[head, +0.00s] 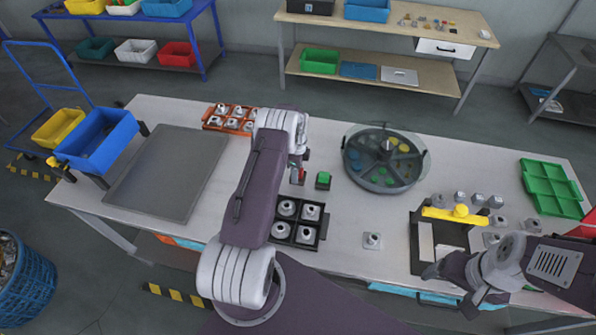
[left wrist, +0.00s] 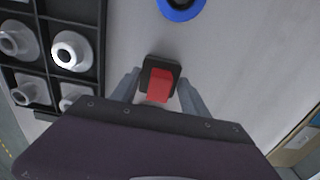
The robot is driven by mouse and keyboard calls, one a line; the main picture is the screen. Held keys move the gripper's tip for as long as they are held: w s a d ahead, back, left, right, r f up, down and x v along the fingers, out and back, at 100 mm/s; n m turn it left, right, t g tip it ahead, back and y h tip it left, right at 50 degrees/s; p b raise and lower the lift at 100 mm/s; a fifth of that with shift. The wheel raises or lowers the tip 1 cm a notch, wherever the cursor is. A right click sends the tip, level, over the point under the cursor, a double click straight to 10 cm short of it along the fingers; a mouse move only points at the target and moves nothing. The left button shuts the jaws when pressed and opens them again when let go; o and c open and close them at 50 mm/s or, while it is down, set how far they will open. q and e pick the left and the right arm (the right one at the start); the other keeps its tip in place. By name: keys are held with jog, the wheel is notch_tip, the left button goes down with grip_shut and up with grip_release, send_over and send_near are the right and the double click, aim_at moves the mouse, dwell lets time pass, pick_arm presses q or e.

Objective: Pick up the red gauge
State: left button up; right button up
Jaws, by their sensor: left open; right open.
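The red gauge (left wrist: 160,84) is a small dark block with a red top, standing on the table. In the left wrist view it lies between the two fingertips of my left gripper (left wrist: 159,88), which is open around it with no clear grip. In the head view, my left gripper (head: 297,172) is mostly hidden by my arm, and only a bit of red shows beside it. My right gripper (head: 450,289) is open and empty near the front right of the table.
A black tray (left wrist: 100,97) with several pale fittings stands beside the gauge. A green-topped block (head: 323,180) stands close right, with a round glass-covered carousel (head: 424,163) beyond. A grey mat (head: 170,175) lies left.

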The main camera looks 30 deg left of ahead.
pick_arm(q)
grip_shut()
jog(key=shift+r, duration=0.1)
jog(key=shift+r+b, duration=0.35)
jog(key=shift+b, duration=0.05)
notch_tip(320, 180, up, 2)
jog(key=shift+w+r+b, duration=0.1)
jog(key=shift+r+b, duration=0.15)
jog(key=shift+b, duration=0.5)
jog(key=d+r+b, duration=0.3)
jog(key=d+r, duration=0.4)
jog(key=d, duration=0.4)
jog(key=shift+w+d+r+b, duration=0.25)
jog(key=shift+d+r+b, duration=0.05)
jog(key=shift+d, duration=0.05)
